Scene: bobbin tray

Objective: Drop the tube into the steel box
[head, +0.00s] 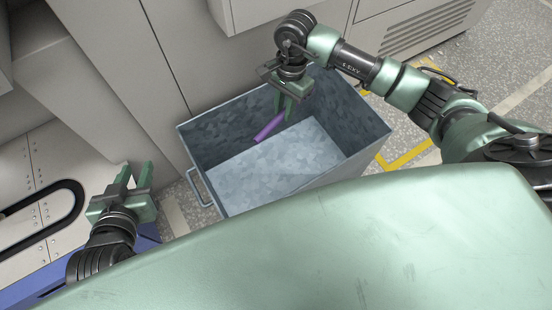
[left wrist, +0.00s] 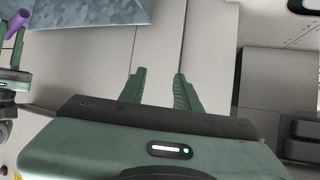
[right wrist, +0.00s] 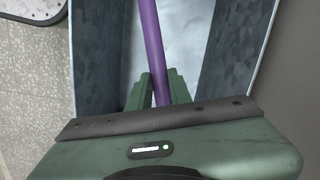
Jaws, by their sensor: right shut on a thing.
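The purple tube (head: 269,129) is held by my right gripper (head: 288,112) over the steel box. In the right wrist view the tube (right wrist: 152,45) runs up between the fingers of the right gripper (right wrist: 158,92). The steel box (head: 228,187) is an open grey metal bin with a side handle, and its floor looks empty. It also shows below the tube in the right wrist view (right wrist: 95,60). My left gripper (head: 132,183) is open and empty, left of the box; its parted fingers show in the left wrist view (left wrist: 160,88).
Grey cabinets (head: 120,60) stand behind and left of the box. A bench top (head: 50,160) with a black curved bar (head: 62,188) lies at the left. Yellow floor tape (head: 410,156) is right of the box on speckled floor.

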